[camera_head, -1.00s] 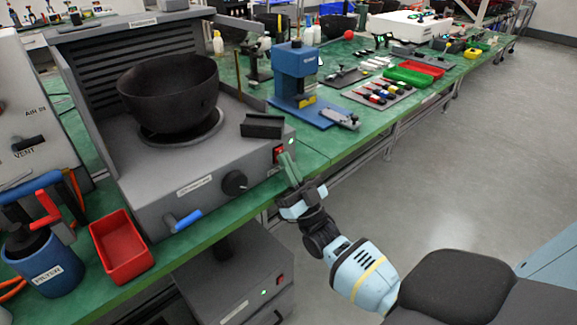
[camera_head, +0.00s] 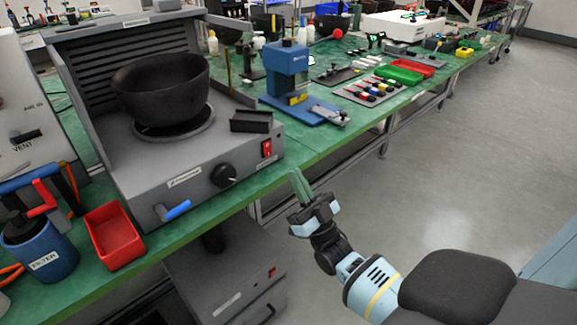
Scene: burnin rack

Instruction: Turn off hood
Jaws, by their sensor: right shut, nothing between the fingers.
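The hood is a grey bench unit (camera_head: 150,190) with a louvred back, standing on the green bench at the left. Its front panel carries a red rocker switch (camera_head: 266,148), a black round knob (camera_head: 224,175) and a blue-handled lever (camera_head: 177,211). No green light shows beside the switch. My right gripper (camera_head: 298,184) is shut and empty, off the bench's front edge, below and right of the switch and apart from it. My left gripper is out of view.
A dark bowl (camera_head: 163,88) sits on the hood's round plate. A red bin (camera_head: 113,236) and a blue filter canister (camera_head: 40,252) stand to the left. A blue press (camera_head: 288,72) is at the right. A second grey box (camera_head: 225,275) is below the bench. The floor at right is clear.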

